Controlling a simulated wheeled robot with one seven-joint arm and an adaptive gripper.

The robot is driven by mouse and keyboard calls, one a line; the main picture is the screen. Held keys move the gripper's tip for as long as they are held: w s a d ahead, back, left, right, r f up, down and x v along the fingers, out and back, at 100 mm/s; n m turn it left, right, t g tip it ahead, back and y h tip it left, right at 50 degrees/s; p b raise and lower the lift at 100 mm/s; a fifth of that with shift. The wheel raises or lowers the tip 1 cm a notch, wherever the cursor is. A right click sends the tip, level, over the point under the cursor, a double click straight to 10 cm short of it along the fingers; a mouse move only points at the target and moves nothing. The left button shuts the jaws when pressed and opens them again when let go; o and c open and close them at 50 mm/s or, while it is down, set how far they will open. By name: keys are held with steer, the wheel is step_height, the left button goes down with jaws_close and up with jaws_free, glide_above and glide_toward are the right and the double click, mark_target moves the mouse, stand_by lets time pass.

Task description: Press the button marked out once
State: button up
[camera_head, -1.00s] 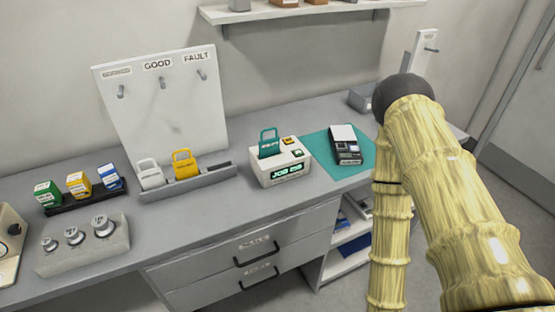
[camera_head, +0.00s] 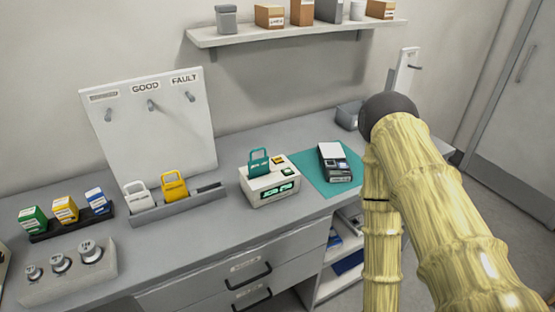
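A white box-shaped device (camera_head: 270,188) stands on the grey bench, left of the teal mat. It has a lit green display (camera_head: 279,192) on its front; I cannot read the text surely. An orange-yellow button (camera_head: 278,160) and a green button (camera_head: 286,171) sit on its top right. Their markings are too small to read, so I cannot tell which says out. A teal padlock-shaped tag (camera_head: 259,162) stands upright in the device's top. My bent arm fills the right side; my gripper is out of view.
A black-and-white scale (camera_head: 334,162) lies on the teal mat (camera_head: 312,182). Left are a yellow tag (camera_head: 174,184) and a white tag (camera_head: 137,195) in a grey rack (camera_head: 177,207), small boxes and weights (camera_head: 61,262). A pegboard (camera_head: 150,130) and wall shelf (camera_head: 290,37) stand behind.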

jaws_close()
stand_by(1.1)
